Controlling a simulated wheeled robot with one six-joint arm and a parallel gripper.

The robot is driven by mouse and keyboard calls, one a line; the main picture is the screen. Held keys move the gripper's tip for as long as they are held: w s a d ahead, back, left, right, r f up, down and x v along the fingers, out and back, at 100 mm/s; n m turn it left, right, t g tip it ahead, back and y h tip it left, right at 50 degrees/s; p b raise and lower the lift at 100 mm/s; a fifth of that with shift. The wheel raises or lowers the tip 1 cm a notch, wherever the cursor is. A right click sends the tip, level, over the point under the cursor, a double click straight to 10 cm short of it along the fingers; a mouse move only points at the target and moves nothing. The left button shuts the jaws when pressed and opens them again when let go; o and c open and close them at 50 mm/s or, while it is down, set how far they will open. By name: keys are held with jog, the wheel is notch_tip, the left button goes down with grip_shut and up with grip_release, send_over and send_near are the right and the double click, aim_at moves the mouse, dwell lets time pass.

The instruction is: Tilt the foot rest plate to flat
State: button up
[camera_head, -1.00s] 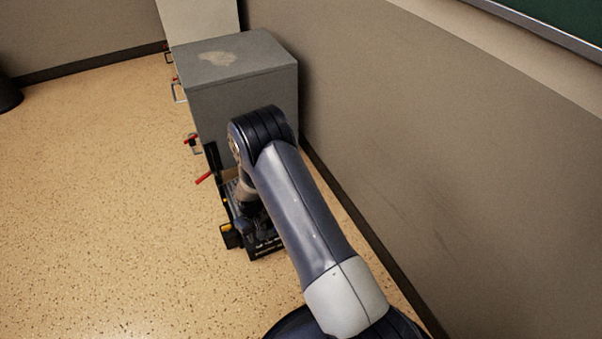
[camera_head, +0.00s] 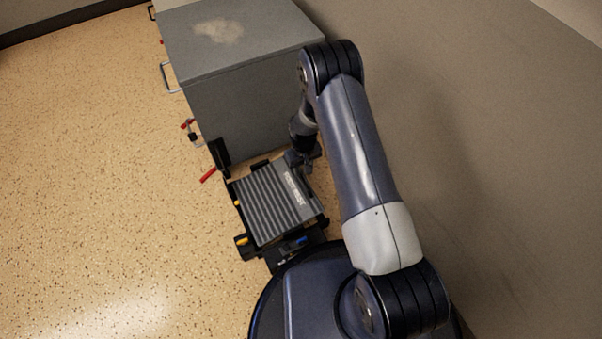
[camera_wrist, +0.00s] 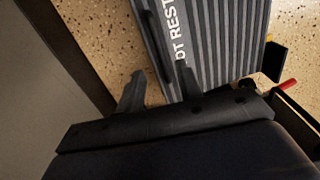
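The foot rest plate (camera_head: 265,207) is a grey ridged slab with a white label, set in a black frame on the floor. In the wrist view the plate (camera_wrist: 215,45) shows part of its lettering, "OT REST", and a dark bar along its left edge. My gripper (camera_head: 300,162) is at the plate's far right corner in the head view. In the wrist view my gripper (camera_wrist: 160,72) has its two fingers apart, with the bar's end showing between them. I cannot tell whether they touch it. The plate's exact tilt is hard to judge.
A grey cabinet (camera_head: 245,85) stands just behind the foot rest. The wall (camera_head: 470,130) runs close on the right. A red lever (camera_head: 208,175) sticks out at the frame's left. Open speckled floor (camera_head: 90,170) lies to the left.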

aim_at(302, 179)
jog(key=f, duration=0.2)
jog(key=f+b, duration=0.1)
jog(key=f, duration=0.2)
jog(key=f+b, duration=0.1)
jog(key=f, duration=0.1)
jog(key=shift+w+a+f, duration=0.1)
jog(key=shift+w+f, duration=0.2)
jog(key=shift+c, duration=0.2)
grip_shut()
